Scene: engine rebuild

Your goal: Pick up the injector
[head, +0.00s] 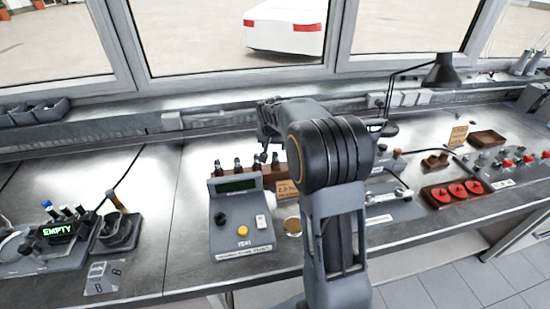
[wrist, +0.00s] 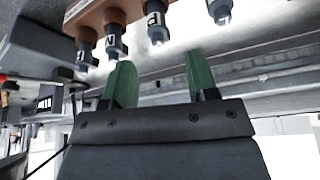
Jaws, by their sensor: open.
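Several injectors stand in a brown rack (head: 268,174) behind a grey tester console; one injector (head: 237,163) shows clearly in the head view. In the wrist view, the same row runs along the top, out of a brown rack (wrist: 92,12), with dark bodies, pale tips and white marked labels. My gripper (wrist: 159,57) is open, with two green fingers apart and nothing between them. One labelled injector (wrist: 155,25) lies just beyond the gap between the fingertips. Another injector (wrist: 116,40) is close to the left finger; whether they touch is unclear. My arm hides part of the rack's right side.
The tester console (head: 240,222) with a green screen and buttons stands in front of the rack. A tan card (head: 287,189) is beside it. A black lamp (head: 440,72) and red parts on a tray (head: 428,200) are to the right. Bare bench lies left of the console.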

